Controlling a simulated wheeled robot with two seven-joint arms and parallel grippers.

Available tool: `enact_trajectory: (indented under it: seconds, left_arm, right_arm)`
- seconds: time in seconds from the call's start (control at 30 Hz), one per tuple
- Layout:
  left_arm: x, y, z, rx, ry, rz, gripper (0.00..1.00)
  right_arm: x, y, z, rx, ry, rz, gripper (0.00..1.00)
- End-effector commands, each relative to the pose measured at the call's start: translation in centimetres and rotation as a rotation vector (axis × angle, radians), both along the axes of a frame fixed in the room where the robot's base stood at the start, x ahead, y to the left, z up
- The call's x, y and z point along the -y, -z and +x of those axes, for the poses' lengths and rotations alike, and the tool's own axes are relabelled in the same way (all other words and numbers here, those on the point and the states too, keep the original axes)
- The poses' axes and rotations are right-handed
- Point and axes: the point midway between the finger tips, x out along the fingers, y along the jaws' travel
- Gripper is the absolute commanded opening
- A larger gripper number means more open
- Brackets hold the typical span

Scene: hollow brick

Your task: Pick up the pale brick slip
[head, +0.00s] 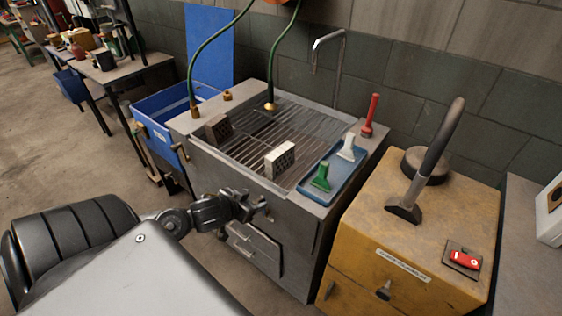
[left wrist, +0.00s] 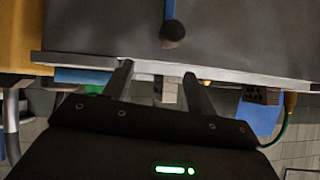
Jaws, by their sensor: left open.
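The pale brick slip (head: 280,160), a whitish block with holes in its end, lies on the slatted grate of the grey bench (head: 300,198). My left gripper (head: 262,206) is open and empty in front of the bench, below its top edge and short of the slip. In the left wrist view, which looks upside down, the pale slip (left wrist: 169,93) shows beyond the gap between the open fingers (left wrist: 158,71), partly hidden by the bench's edge. A darker brown brick (head: 217,128) lies further left on the grate; it also shows in the left wrist view (left wrist: 262,96). My right gripper is not in view.
A red-handled tool (head: 370,115) stands behind. Green hoses (head: 196,65) hang at the back. A yellow cabinet (head: 440,225) stands at right.

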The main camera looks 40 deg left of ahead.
Motion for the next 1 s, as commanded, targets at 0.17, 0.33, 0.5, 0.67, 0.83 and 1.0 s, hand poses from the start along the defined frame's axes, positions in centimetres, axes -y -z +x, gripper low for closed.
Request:
enact_trajectory:
  seconds: [0.17,0.33,0.5,0.67,0.83,1.0]
  left_arm:
    - [-4.0,-5.5,5.2,0.165,0.058,-0.047,0.57]
    - [-5.2,-8.4,7.2,0.228,0.097,-0.091,0.57]
    - [-5.4,-9.0,7.6,0.239,0.106,-0.104,0.57]
    - [-5.4,-8.7,8.6,0.243,0.102,-0.105,0.57]
    - [-5.2,-7.9,10.7,0.242,0.105,-0.104,0.57]
    - [-5.2,-7.2,12.3,0.241,0.104,-0.103,0.57]
  right_arm:
    - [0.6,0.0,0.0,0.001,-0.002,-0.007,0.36]
    - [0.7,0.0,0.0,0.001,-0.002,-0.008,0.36]
    - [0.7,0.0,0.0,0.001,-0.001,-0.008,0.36]
    - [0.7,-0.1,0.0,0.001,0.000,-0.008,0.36]
    - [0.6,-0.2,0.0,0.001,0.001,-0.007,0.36]
    - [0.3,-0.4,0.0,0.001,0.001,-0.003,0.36]
